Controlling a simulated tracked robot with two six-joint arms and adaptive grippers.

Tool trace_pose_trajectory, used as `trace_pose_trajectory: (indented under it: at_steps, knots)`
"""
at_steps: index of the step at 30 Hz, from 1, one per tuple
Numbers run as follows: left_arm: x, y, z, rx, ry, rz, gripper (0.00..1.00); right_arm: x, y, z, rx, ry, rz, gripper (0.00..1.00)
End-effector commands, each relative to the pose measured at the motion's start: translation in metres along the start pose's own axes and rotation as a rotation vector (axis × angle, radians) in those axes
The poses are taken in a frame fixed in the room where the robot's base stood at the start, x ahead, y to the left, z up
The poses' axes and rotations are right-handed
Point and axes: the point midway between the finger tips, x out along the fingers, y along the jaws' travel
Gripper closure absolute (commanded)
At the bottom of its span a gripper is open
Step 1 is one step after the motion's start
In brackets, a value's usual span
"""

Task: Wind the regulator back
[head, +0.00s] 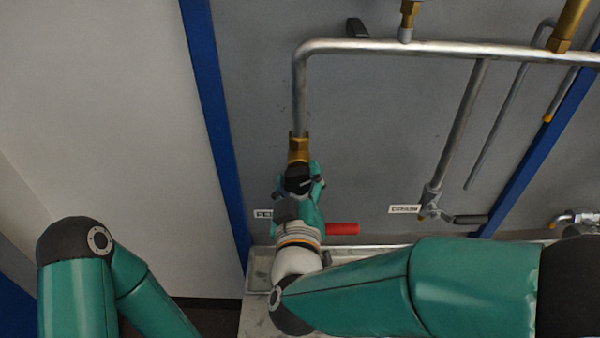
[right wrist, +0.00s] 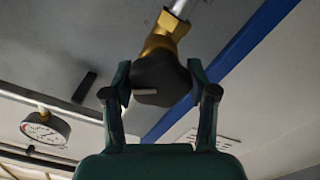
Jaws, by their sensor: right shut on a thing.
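The regulator has a brass body (head: 299,146) at the lower end of a bent steel pipe, with a black knob (head: 297,180) under it. In the right wrist view the brass body (right wrist: 168,35) and the dark knob (right wrist: 160,78) show large, with a pale mark on the knob's face. My right gripper (head: 301,181) is shut on the knob, one finger on each side, as the right wrist view also shows. Part of the knob is hidden by the fingers in the head view. Of my left arm only links show at the lower left; its gripper is out of view.
A red handle (head: 343,229) sticks out just right of my right wrist. A valve with a dark lever (head: 468,219) and a label (head: 405,209) are further right. A pale tray (head: 258,268) lies below. A gauge (right wrist: 45,130) shows in the right wrist view.

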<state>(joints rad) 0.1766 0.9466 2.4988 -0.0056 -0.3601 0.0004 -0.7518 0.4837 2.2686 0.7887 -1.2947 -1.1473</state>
Motion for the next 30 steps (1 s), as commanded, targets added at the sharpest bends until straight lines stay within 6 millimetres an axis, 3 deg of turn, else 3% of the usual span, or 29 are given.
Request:
trace_pose_trajectory:
  at_steps: [30]
  knots:
    - [-0.046,0.017,0.000,0.000,0.000,0.000,0.51,-0.002,-0.003,0.007,-0.922,-0.014,-0.020,0.77]
